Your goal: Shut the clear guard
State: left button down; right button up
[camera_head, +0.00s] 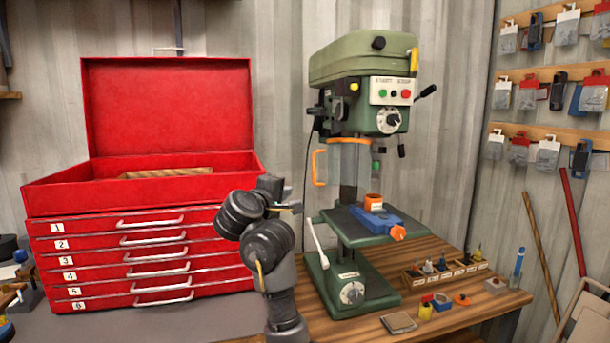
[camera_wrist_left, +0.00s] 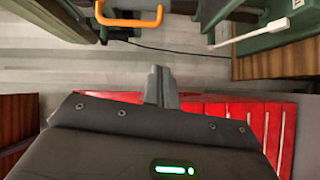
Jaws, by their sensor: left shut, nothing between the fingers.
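The clear guard (camera_head: 346,165) is a see-through panel hanging below the head of the green drill press (camera_head: 362,72). Its orange handle (camera_head: 318,168) stands out on the left side, and the handle also shows at the top of the left wrist view (camera_wrist_left: 130,21). I cannot tell exactly how far the guard is swung. My left gripper (camera_head: 293,207) is left of the guard and lower in the picture, apart from the handle. In the left wrist view its fingers (camera_wrist_left: 161,84) are together and empty. My right gripper is out of view.
A red tool chest (camera_head: 130,245) with a raised lid stands left of my arm. An orange cup and blue vise (camera_head: 378,219) sit on the press table. Small parts and a wooden rack (camera_head: 444,271) lie on the bench to the right.

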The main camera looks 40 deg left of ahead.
pick_arm(q)
notch_tip(320, 180, up, 4)
jog(key=a+n, duration=0.1)
jog(key=n, duration=0.1)
jog(key=w, duration=0.8)
jog(key=shift+w+d+t, duration=0.3)
jog(key=shift+w+t, duration=0.05)
jog(key=shift+t, duration=0.05)
jog(key=shift+a+f, duration=0.1)
jog(key=shift+f, duration=0.05)
